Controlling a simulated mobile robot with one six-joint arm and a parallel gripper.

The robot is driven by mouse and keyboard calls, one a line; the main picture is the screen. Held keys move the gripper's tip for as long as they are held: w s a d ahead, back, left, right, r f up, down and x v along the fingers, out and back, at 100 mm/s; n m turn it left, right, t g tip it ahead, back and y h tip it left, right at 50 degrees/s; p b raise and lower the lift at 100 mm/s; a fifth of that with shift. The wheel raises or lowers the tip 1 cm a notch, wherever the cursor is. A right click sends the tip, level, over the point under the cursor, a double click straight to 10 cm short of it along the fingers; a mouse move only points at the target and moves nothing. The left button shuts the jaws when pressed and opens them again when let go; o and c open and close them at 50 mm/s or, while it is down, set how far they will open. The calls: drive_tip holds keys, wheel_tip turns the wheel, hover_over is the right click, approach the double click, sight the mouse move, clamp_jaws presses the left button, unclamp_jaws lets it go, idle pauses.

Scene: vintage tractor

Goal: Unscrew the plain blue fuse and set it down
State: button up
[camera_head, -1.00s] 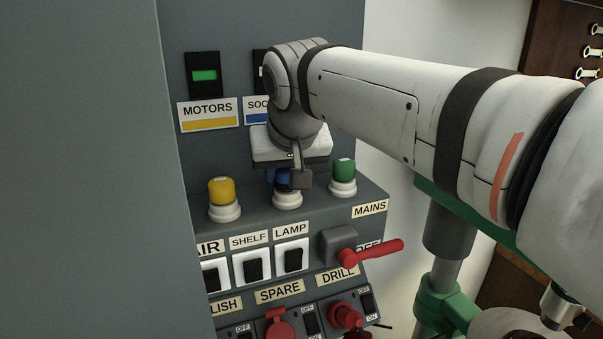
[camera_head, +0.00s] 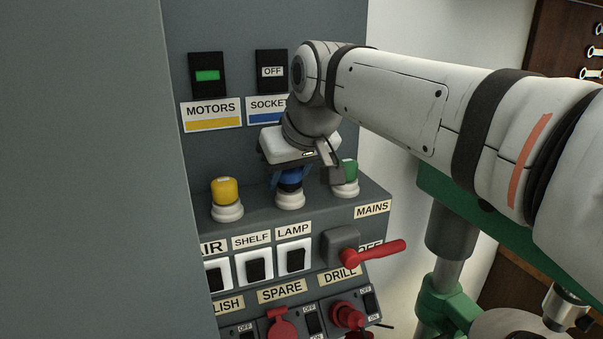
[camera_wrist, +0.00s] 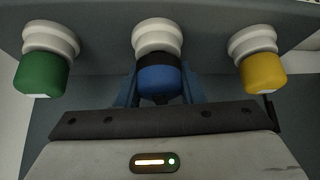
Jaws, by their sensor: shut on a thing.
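The blue fuse (camera_head: 289,178) sits at the middle white socket (camera_head: 290,199) on the panel's ledge, between the yellow and green fuses. In the wrist view the blue fuse (camera_wrist: 158,80) has a dark band where it meets its white socket (camera_wrist: 157,37). My gripper (camera_head: 290,180) is over it from above, with blue fingers on both sides, shut on it. In the wrist view my gripper (camera_wrist: 158,92) shows a finger at each side of the fuse. Whether the fuse's threads are still engaged is hidden.
The yellow fuse (camera_head: 224,191) stands left and the green fuse (camera_head: 347,172) close right, partly covered by my gripper. Below are the lamp switch (camera_head: 295,256) and red mains lever (camera_head: 374,253). The socket display (camera_head: 271,71) reads OFF; the motors display (camera_head: 207,75) is green.

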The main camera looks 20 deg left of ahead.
idle(0.3)
drive_tip(key=shift+n+g+y, duration=0.3)
drive_tip(key=shift+n+g, duration=0.2)
drive_tip(key=shift+n, duration=0.4)
drive_tip(key=shift+s+a+n+g, duration=0.15)
drive_tip(key=shift+n+g, duration=0.25)
drive_tip(key=shift+n, duration=0.4)
drive_tip(key=o, duration=0.6)
drive_tip(key=shift+c, duration=0.2)
drive_tip(key=shift+m+t, duration=0.4)
drive_tip(key=shift+m, duration=0.4)
